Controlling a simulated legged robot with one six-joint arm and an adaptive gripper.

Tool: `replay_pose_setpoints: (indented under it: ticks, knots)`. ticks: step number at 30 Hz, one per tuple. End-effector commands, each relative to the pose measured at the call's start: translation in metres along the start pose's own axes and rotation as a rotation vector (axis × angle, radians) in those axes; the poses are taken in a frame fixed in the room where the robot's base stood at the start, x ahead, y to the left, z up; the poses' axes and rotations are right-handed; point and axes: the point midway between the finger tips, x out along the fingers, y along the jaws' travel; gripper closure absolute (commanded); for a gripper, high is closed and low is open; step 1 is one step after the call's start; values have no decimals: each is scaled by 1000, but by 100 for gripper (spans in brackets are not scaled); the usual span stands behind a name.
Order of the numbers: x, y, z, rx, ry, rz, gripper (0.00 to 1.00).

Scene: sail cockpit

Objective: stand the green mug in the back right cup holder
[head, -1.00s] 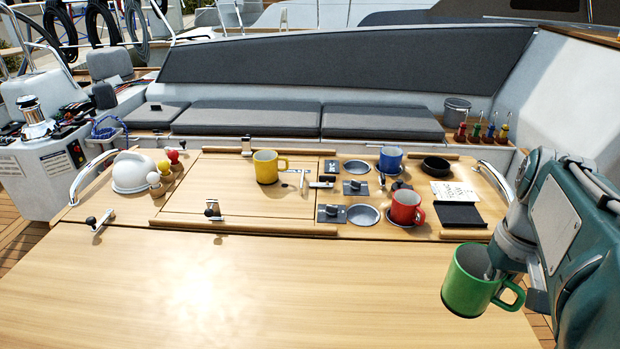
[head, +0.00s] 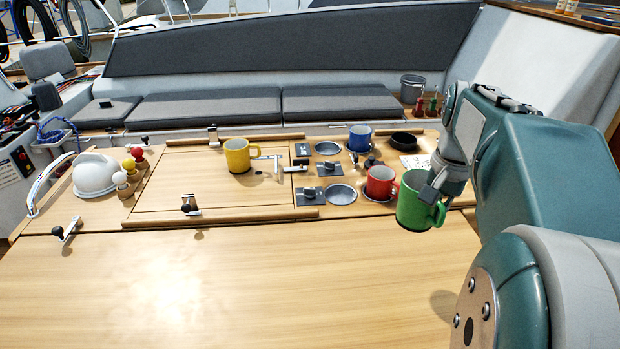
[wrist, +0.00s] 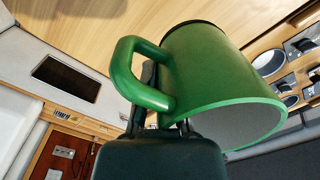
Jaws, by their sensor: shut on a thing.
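The green mug (head: 413,203) is held upright in the air at the right of the table, its handle to the right. My gripper (head: 432,188) is shut on it at the rim near the handle; the wrist view shows the mug (wrist: 215,75) and the fingers (wrist: 165,115) close up. Two empty round holders, a back one (head: 328,148) and a front one (head: 340,195), form the left column. A blue mug (head: 360,139) stands at the back right place and a red mug (head: 380,184) at the front right. I cannot tell how the blue mug sits in its holder.
A yellow mug (head: 238,156) stands on the hatch panel. A black round dish (head: 404,139) and a white paper (head: 415,162) lie behind the green mug. Dark latch plates (head: 309,170) sit beside the holders. The front table top (head: 250,275) is clear.

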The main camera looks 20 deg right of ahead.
Motion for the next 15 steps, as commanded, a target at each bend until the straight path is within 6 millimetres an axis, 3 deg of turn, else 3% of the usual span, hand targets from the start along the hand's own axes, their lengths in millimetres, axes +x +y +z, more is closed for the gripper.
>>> replay_pose_setpoints:
  ticks: [15]
  knots:
    - [-3, -43, -47, 538, 17, 8, 100]
